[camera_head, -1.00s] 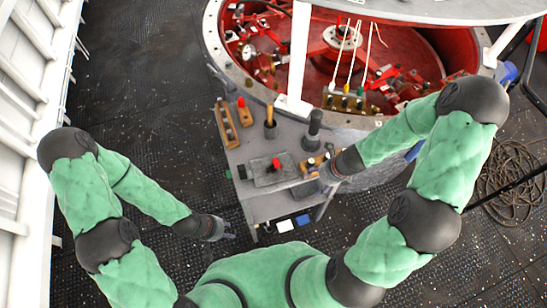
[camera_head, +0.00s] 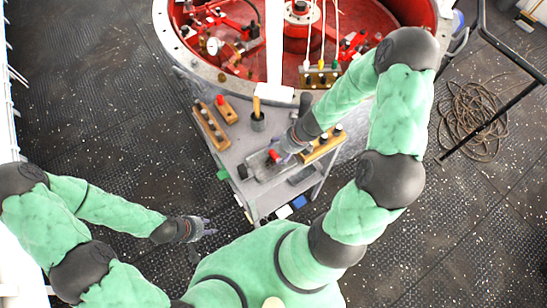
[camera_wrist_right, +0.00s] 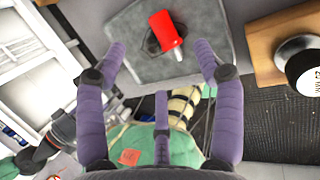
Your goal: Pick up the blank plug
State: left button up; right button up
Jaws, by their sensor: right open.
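A red piece with a dark loop at its base (camera_wrist_right: 165,31) lies on a grey mat or tray (camera_wrist_right: 196,62); I cannot tell whether it is the blank plug. In the head view the red piece (camera_head: 274,156) is on the tray (camera_head: 259,172) on the grey bench. My right gripper (camera_wrist_right: 160,50) is open and empty, its fingers spread below the red piece in the wrist view. In the head view my right gripper (camera_head: 284,151) is over the tray. My left gripper (camera_head: 207,228) is off the bench at left; its finger opening is unclear.
A wooden block with dark-topped pegs (camera_head: 322,148) stands right of the tray; a knob marked 20 MM (camera_wrist_right: 305,68) shows close by. Wooden racks (camera_head: 211,126) and a wooden-handled tool (camera_head: 257,112) stand farther back. A red round housing (camera_head: 300,20) lies behind. A cable coil (camera_head: 474,120) is on the floor.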

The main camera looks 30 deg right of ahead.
aim_at(275, 156)
jog(key=shift+b+x, duration=1.75)
jog(key=shift+x, duration=1.05)
jog(key=shift+d, duration=0.15)
jog(key=c, duration=1.3)
